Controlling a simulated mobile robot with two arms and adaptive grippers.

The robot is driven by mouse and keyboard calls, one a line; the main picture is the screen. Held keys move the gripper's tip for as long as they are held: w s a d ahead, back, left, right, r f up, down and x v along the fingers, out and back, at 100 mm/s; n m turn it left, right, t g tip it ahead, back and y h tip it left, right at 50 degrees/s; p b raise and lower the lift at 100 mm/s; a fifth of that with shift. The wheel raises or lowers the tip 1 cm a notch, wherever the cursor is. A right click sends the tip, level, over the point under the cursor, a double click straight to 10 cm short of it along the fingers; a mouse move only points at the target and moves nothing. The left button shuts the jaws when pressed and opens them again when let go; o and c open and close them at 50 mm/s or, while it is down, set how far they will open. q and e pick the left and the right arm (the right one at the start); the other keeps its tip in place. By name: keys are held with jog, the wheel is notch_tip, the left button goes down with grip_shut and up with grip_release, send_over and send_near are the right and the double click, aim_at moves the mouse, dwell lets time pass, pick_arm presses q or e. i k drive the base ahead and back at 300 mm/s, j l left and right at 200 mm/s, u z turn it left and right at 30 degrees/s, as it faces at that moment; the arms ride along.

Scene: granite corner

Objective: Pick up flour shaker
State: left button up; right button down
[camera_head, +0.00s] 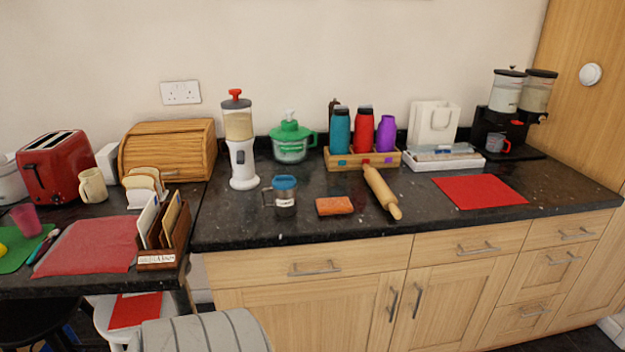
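The flour shaker appears to be the small grey metal cup (285,196) with a blue lid and a side handle. It stands upright on the dark granite counter (340,230), near the front, with its handle toward the left. Nothing covers it. Neither of my grippers shows in the head view.
A white dispenser (242,160) stands behind left of the shaker. An orange sponge (335,206) and a rolling pin (381,192) lie to its right. A green-lidded bowl (290,148) stands behind. A letter holder (164,235) is at left. The counter's front edge is clear.

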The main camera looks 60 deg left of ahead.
aim_at(285, 202)
jog(key=u, duration=2.15)
